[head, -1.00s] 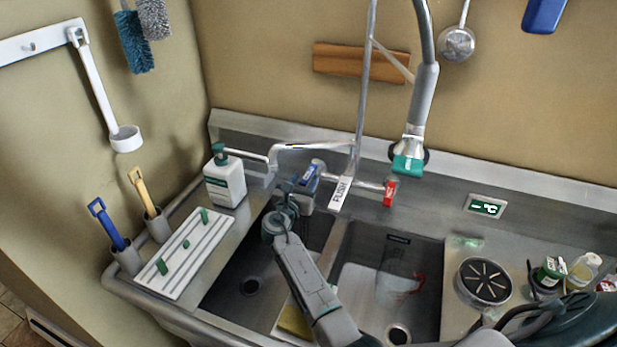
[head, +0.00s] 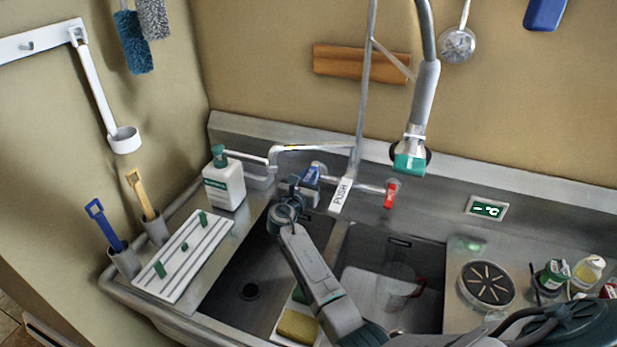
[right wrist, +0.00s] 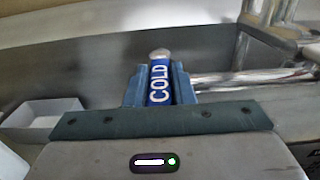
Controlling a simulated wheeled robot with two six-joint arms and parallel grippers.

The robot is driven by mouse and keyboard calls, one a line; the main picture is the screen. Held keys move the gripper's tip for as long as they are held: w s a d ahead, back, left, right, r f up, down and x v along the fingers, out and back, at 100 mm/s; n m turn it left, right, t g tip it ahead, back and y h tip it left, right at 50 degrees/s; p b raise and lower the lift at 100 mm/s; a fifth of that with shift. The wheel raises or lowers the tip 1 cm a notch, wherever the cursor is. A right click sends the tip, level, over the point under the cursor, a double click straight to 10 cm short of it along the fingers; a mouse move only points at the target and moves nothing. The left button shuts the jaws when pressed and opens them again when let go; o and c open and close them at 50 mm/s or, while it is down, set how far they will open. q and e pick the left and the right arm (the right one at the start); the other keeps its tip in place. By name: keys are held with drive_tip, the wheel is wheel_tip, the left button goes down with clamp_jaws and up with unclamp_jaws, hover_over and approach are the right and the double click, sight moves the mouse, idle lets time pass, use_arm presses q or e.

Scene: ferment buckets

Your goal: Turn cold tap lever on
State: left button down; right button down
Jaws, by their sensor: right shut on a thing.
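The blue cold tap lever (head: 311,174) is at the left end of the tap body, behind the left basin. In the right wrist view the lever (right wrist: 159,82), with the word COLD on it, stands between the two fingers. My right gripper (head: 298,184) reaches over the sink from the front and is shut on the lever; it also shows in the right wrist view (right wrist: 159,88). The red lever (head: 391,193) is at the right end of the tap. The spout (head: 310,148) bends to the left above. My left gripper is not in view.
A white soap bottle (head: 224,182) stands left of the tap. The spray head (head: 410,160) hangs to the right. A clear jug (head: 397,286) stands in the right basin. A yellow sponge (head: 297,325) lies near the front of the divider. A white rack (head: 183,256) is at the left.

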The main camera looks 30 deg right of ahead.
sight(310, 168)
drive_tip(key=shift+w+a+f+m+g+h+b, duration=0.2)
drive_tip(key=shift+m+g+h+b, duration=0.1)
drive_tip(key=shift+b, duration=0.35)
drive_tip(key=w+m+g+h+b, duration=0.1)
drive_tip(key=m+g+b, duration=0.1)
drive_tip(key=b, duration=0.1)
drive_tip(key=w+m+g+h+b, duration=0.1)
drive_tip(key=m+g+b, duration=0.1)
drive_tip(key=g+b, duration=0.1)
drive_tip(key=a+m+g+h+b, duration=0.1)
drive_tip(key=g+b, duration=0.2)
drive_tip(key=b, duration=0.2)
drive_tip(key=shift+w+a+f+m+h, duration=0.1)
drive_tip(key=shift+w+m+h, duration=0.3)
drive_tip(key=shift+w+m+g+b, duration=0.2)
drive_tip(key=shift+m+g+b, duration=0.1)
drive_tip(key=shift+g+b, duration=0.35)
drive_tip(key=shift+w+r+m+g+b, duration=0.1)
drive_tip(key=shift+r+m+g+b, duration=0.15)
drive_tip(key=shift+g+b, duration=0.2)
drive_tip(key=c, duration=1.2)
unclamp_jaws()
drive_tip(key=shift+c, duration=0.2)
